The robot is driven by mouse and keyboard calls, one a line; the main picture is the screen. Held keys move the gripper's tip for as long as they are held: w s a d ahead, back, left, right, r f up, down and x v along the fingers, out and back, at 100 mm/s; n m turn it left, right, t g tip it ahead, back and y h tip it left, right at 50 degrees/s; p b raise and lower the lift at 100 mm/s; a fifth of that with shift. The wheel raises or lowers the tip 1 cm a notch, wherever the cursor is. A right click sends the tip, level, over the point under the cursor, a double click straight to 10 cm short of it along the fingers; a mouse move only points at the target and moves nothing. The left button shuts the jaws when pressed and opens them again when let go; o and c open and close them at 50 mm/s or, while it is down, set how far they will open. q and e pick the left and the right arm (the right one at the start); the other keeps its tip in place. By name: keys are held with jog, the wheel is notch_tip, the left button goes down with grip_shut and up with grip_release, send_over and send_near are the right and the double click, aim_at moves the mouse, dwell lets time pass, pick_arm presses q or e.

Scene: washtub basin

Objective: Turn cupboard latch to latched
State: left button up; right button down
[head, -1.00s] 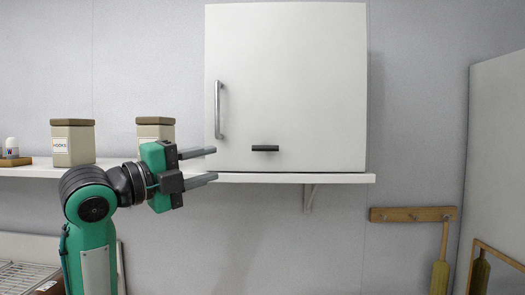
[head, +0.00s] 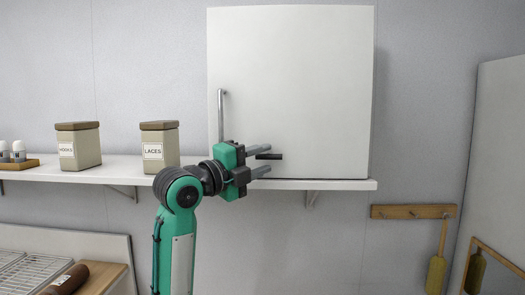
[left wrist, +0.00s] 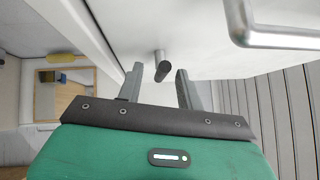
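The white cupboard (head: 300,80) stands shut on the shelf, with a vertical metal handle (head: 221,115) at its left edge. Its latch (head: 274,156) is a short dark bar low on the door, lying horizontal. My left gripper (head: 267,159) is open, its fingers pointing right, one above and one below the latch's left part. In the left wrist view the latch (left wrist: 163,71) shows as a dark knob-like end on a metal stem, in the gap between the fingertips. I see no clear contact. My right gripper is not in view.
The shelf (head: 330,184) runs under the cupboard. Two lidded canisters (head: 80,148) (head: 160,150) stand on it to the left, near my arm. A wooden hook rail (head: 410,212) hangs at the lower right. Wall space right of the cupboard is free.

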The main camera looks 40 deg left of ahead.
pick_arm(q)
jog(key=shift+w+d, duration=0.1)
jog(key=shift+w, duration=0.25)
grip_shut()
